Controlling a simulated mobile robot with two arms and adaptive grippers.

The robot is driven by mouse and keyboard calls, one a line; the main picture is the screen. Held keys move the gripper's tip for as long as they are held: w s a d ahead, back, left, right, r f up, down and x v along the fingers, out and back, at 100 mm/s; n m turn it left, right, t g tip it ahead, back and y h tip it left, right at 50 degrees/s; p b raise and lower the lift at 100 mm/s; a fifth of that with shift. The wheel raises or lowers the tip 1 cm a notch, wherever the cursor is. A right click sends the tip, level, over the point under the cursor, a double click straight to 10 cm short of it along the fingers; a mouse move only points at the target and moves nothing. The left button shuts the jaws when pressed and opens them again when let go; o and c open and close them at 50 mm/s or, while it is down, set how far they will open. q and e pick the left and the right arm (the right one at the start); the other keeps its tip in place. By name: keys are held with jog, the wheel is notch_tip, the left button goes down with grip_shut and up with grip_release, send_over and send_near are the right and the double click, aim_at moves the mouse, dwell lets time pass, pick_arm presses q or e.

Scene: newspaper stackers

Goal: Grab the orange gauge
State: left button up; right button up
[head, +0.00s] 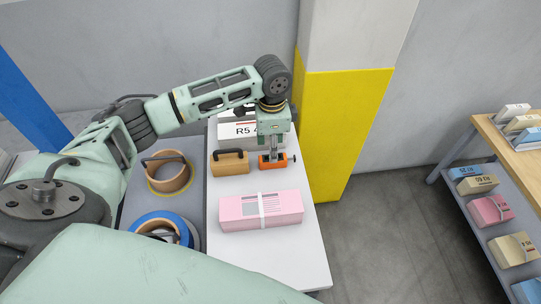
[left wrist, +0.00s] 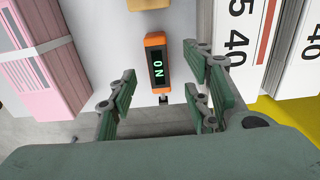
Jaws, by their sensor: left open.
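The orange gauge (head: 279,162) lies on the white tabletop (head: 308,258), near its right edge. In the left wrist view the gauge (left wrist: 157,62) has a dark display with green characters and a small dark knob at its near end. My left gripper (head: 271,150) is over the gauge, pointing down, and covers part of it in the head view. In the left wrist view the left gripper (left wrist: 161,88) is open and empty, its green fingers spread to either side of the gauge's line. I cannot tell how high the fingertips are above it. My right gripper does not show.
A tan block with a black handle (head: 230,163) stands left of the gauge. A pink strapped bundle (head: 261,210) lies in front of it. A white stack marked R5 (head: 233,130) is behind. A yellow and grey pillar (head: 345,125) stands close on the right. Tape rolls (head: 168,175) are at left.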

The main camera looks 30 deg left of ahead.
aim_at(264, 164)
pick_arm(q)
jog(key=shift+s+d+f+p, duration=0.1)
jog(key=shift+d+f+p, duration=0.15)
jog(key=shift+f, duration=0.25)
jog(key=shift+d+f+p, duration=0.1)
jog(key=shift+f+p, duration=0.2)
jog(key=shift+f, duration=0.15)
notch_tip(264, 164, down, 3)
jog(key=shift+r+p, duration=0.1)
jog(key=shift+p, duration=0.2)
jog(key=shift+a+f, duration=0.1)
jog(key=shift+f, duration=0.25)
jog(key=c, duration=0.6)
jog(key=shift+w, duration=0.2)
grip_shut()
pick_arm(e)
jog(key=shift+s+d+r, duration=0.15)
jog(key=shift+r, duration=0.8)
